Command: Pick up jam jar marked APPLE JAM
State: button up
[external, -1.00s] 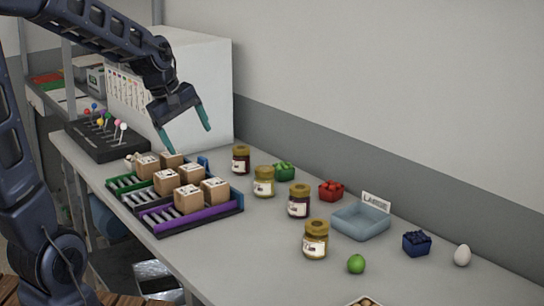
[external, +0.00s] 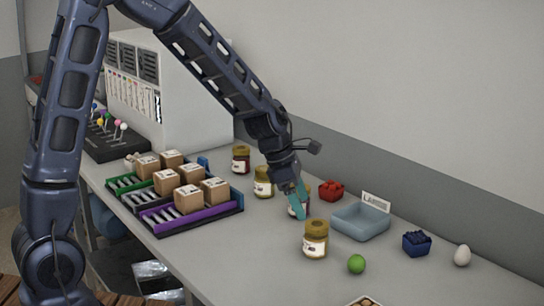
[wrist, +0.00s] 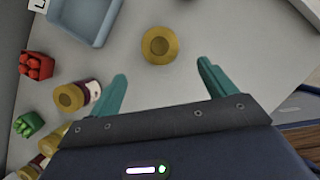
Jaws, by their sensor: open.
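Several gold-lidded jars stand on the grey counter. I cannot read their labels, so I cannot tell which is marked APPLE JAM. The front jar (external: 315,246) has pale contents; its round lid shows from above in the wrist view (wrist: 159,45). A dark purple jar (wrist: 75,97) is just behind it, largely hidden by my fingers in the external view. A pale yellow-green jar (external: 263,186) and a dark red jar (external: 241,160) stand farther back. My gripper (wrist: 161,70) is open and empty, with the front jar's lid ahead of and between its teal fingertips.
A blue tray (external: 352,234) with a sign, a red basket (external: 331,191), a blue basket (external: 416,246), a green apple (external: 356,264) and an egg (external: 462,255) are on the counter. Boxes in coloured racks (external: 232,207) stand left. Counter left of the front jar is clear.

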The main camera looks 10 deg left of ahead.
aim_at(316, 236)
jog(key=shift+x, duration=5.35)
jog(key=shift+s+d+r, duration=0.1)
jog(key=shift+d, duration=0.05)
jog(key=c, duration=1.3)
